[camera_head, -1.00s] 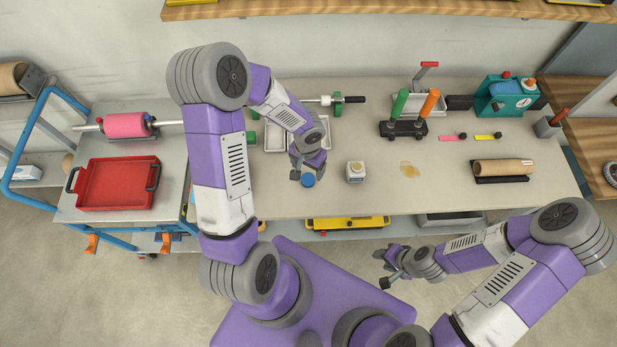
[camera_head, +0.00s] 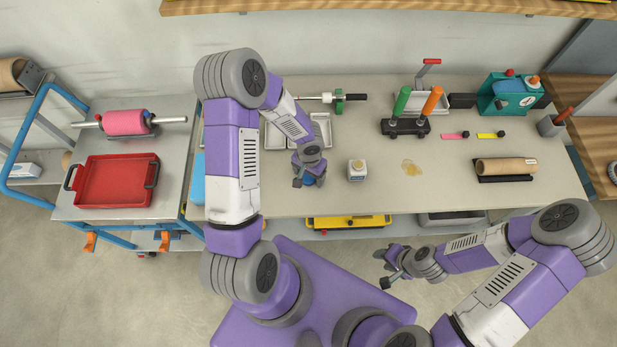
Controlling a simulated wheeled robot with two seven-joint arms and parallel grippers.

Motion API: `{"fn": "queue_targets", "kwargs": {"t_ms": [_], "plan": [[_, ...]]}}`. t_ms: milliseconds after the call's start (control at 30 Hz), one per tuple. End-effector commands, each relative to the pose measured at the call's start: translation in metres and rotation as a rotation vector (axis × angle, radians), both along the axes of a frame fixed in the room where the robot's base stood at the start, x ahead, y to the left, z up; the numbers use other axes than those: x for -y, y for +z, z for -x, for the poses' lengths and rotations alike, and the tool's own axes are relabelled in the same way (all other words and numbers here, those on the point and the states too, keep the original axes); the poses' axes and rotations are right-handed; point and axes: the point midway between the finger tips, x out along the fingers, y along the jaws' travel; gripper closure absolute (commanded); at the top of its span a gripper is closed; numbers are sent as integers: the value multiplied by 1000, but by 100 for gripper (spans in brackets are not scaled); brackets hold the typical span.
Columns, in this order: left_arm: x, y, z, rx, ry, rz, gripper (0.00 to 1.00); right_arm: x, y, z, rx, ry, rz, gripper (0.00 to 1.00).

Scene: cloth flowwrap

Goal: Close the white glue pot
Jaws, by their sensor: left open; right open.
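The white glue pot (camera_head: 357,171) stands upright on the bench, right of my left gripper, with a pale opening or top facing up. A blue round lid (camera_head: 308,182) lies on the bench at my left gripper, partly hidden by it. My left gripper (camera_head: 308,181) is open, pointing down over the blue lid. I cannot tell whether its fingers touch the lid. My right gripper (camera_head: 384,268) is open and empty, in front of the bench near its front edge, far from the pot.
A yellowish glue puddle (camera_head: 412,168) lies right of the pot. Behind are a rack with green and orange handles (camera_head: 405,127) and metal trays (camera_head: 322,130). A brown roll (camera_head: 505,166) lies right. A red tray (camera_head: 116,181) sits on the left cart. Bench around the pot is clear.

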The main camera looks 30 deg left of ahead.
Motion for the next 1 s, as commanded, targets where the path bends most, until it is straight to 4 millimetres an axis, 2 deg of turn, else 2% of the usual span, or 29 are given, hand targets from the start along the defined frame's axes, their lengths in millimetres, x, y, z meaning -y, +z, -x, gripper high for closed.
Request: {"fn": "queue_targets", "kwargs": {"t_ms": [233, 267, 633, 867, 1000], "plan": [[0, 1, 0, 0, 0, 0, 21, 0, 0, 0, 0, 0, 0, 57], [0, 1, 0, 0, 0, 0, 24, 0, 0, 0, 0, 0, 0, 57], [0, 1, 0, 0, 0, 0, 80, 0, 0, 0, 0, 0, 0, 57], [0, 2, 0, 1, 0, 0, 80, 0, 1, 0, 0, 0, 0, 57], [0, 18, -1, 4, 1, 0, 80, 0, 5, 0, 0, 0, 0, 57]]}}
